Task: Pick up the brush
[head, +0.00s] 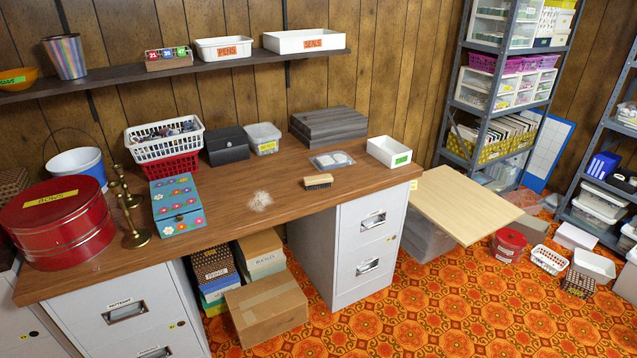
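The brush (318,181) lies on the wooden desk top (290,212), near the front edge and right of the middle. It has a light wooden back and dark bristles along its lower side. A patch of white dust (260,201) lies on the desk to its left. Neither of my grippers shows in the head view.
A white bin (388,152) with a green label stands right of the brush, and a clear packet (332,161) lies behind it. A floral box (176,205), brass candlesticks (133,235) and a red tin (58,222) stand to the left. The desk around the brush is clear.

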